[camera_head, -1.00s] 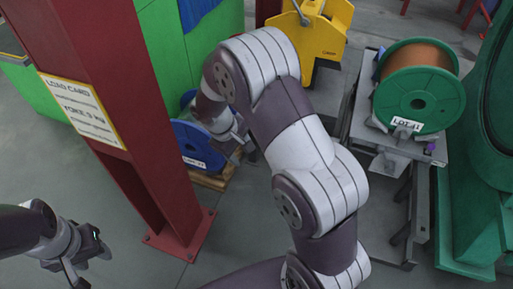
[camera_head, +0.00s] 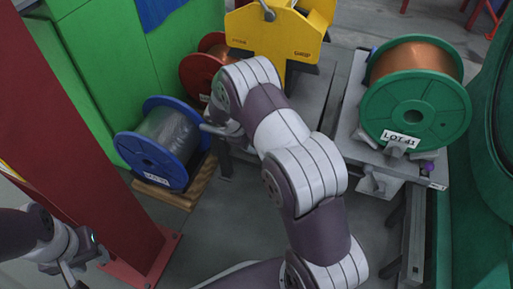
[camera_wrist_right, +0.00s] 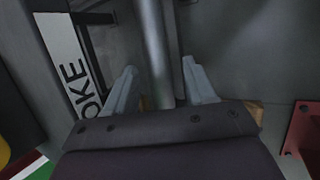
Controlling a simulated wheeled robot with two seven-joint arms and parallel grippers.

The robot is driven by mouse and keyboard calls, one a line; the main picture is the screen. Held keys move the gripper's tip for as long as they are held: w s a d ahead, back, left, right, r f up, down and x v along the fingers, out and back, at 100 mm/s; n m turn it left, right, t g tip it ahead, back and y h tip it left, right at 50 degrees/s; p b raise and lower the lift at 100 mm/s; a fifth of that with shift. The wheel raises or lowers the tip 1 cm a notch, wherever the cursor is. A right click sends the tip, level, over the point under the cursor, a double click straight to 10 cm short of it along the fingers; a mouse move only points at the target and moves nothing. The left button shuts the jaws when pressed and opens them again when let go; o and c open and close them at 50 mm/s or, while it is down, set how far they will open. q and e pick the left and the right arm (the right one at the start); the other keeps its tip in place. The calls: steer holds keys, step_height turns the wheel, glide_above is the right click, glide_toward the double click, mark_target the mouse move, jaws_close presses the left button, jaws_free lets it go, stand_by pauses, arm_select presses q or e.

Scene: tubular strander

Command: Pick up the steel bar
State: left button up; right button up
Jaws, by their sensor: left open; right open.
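The steel bar (camera_wrist_right: 155,50) is a smooth grey rod in the right wrist view. It runs down from the top edge between the two pale fingers of my right gripper (camera_wrist_right: 160,82), which is open with a gap showing on both sides of the bar. In the head view my right arm reaches down by the blue spool, and its gripper (camera_head: 222,130) is small and partly hidden by the arm, so I cannot clearly tell the bar there. My left gripper (camera_head: 84,262) is open and empty at the lower left, in front of the red post.
A blue-flanged spool (camera_head: 165,145) stands on a wooden pallet (camera_head: 172,192). A red spool (camera_head: 203,70), a yellow block (camera_head: 280,35) and a green spool (camera_head: 415,108) on a grey stand are behind and right. A red post (camera_head: 75,130) rises at left.

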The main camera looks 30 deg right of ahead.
steer(key=shift+r, duration=0.15)
steer(key=shift+c, duration=0.6)
jaws_close()
steer(key=shift+r, duration=0.1)
